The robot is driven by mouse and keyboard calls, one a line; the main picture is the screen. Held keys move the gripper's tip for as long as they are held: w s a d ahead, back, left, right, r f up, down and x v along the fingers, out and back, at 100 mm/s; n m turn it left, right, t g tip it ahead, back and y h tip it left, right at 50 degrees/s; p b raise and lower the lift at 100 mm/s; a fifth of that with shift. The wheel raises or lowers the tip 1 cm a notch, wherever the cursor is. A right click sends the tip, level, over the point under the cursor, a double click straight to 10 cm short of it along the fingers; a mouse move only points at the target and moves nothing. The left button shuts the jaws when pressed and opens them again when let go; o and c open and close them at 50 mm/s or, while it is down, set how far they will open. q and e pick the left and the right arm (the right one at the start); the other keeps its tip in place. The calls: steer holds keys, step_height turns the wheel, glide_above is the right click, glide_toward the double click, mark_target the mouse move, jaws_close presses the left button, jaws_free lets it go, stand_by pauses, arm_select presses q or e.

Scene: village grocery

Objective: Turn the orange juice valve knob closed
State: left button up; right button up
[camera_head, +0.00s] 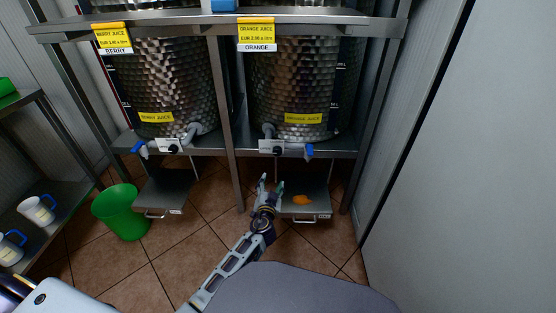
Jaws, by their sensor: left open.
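The orange juice tank (292,85) is the right one of two dimpled steel tanks, with yellow labels reading orange juice. Its outlet pipe (268,131) comes down at the lower front to a valve with a small white plate, a black round part (278,151) and a blue part (309,151) at its right. I cannot tell how far the valve is turned. My left gripper (272,182) is open and empty, its fingers pointing up, below the valve and apart from it. My right gripper is not in view.
An orange spill (301,199) lies on the grey drip tray (318,187) under the orange tank. The berry juice tank (160,80) has its own valve and tray at left. A steel post (232,170) stands between them. A green bucket (121,211) is on the floor. A pale wall closes the right.

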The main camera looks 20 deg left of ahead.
arm_select(q)
steer(key=shift+t, duration=0.7)
steer(key=shift+w+d+r+b, duration=0.15)
steer(key=shift+w+r+b, duration=0.1)
steer(key=shift+r, duration=0.4)
steer(key=shift+w+d+r+b, duration=0.15)
steer(key=shift+w+r+b, duration=0.1)
steer(key=shift+r, duration=0.4)
steer(key=shift+w+d+r+b, duration=0.15)
steer(key=shift+w+r+b, duration=0.1)
steer(key=shift+r, duration=0.4)
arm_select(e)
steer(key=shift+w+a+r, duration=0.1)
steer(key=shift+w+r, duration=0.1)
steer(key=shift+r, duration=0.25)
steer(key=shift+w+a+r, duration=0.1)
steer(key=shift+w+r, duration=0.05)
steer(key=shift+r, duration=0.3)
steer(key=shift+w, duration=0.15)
